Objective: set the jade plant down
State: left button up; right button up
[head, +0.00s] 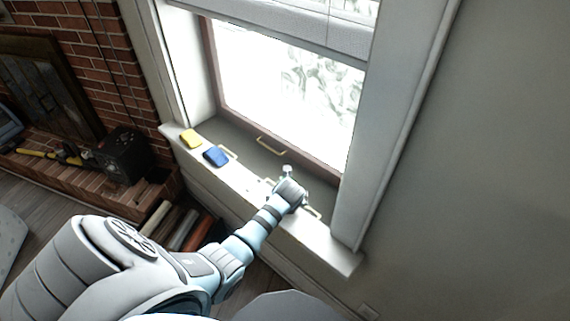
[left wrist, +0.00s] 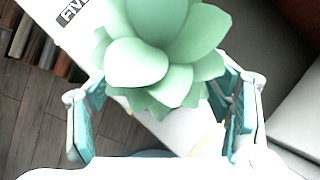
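The jade plant is a pale green rosette of thick leaves (left wrist: 165,62) in the left wrist view. It sits between the two fingers of my left gripper (left wrist: 162,105). The fingers are wide apart, with the leaves covering their tips. Any pot or stem is hidden, so I cannot tell whether the fingers press on it or whether it rests on the sill. In the head view my left gripper (head: 292,190) is over the right part of the white window sill (head: 335,252). The plant cannot be made out there. My right gripper is not in view.
A yellow block (head: 191,138) and a blue block (head: 216,156) lie on the sill to the left. The window frame (head: 385,130) borders the sill at right. Books (head: 178,228) stand below, beside a brick hearth (head: 85,180).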

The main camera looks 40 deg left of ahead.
pick_arm(q)
jog(key=shift+r, duration=0.3)
jog(key=p+v, duration=0.5)
jog(key=v, duration=0.6)
jog(key=shift+s+r, duration=0.2)
jog(key=shift+r, duration=0.1)
jog(key=shift+d, duration=0.15)
